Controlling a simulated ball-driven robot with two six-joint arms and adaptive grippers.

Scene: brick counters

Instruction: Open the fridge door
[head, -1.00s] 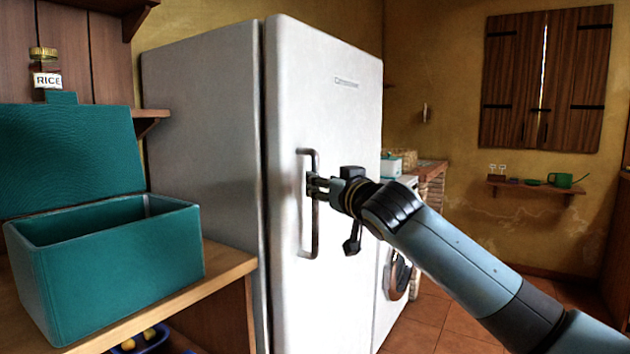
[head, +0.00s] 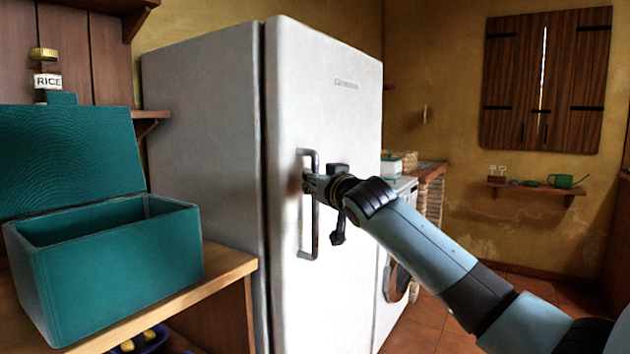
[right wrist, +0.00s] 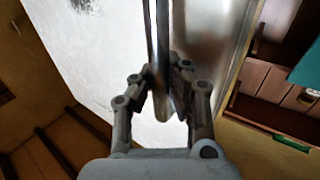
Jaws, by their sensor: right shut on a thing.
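The white fridge (head: 205,130) stands in the middle of the head view. Its door (head: 325,130) faces right of centre and appears shut against the body. A vertical metal bar handle (head: 314,225) is on the door's left side. My right gripper (head: 308,184) is at the handle's upper half, shut on it. In the right wrist view, the handle (right wrist: 163,50) runs down between the two fingers of the gripper (right wrist: 163,95), with the white door (right wrist: 95,60) behind. My left gripper is not in view.
An open teal box (head: 120,270) stands on a wooden counter (head: 225,268) left of the fridge. A rice jar (head: 46,75) is on a shelf behind it. A white washing machine (head: 392,270) stands right of the fridge. Tiled floor (head: 420,330) shows at lower right.

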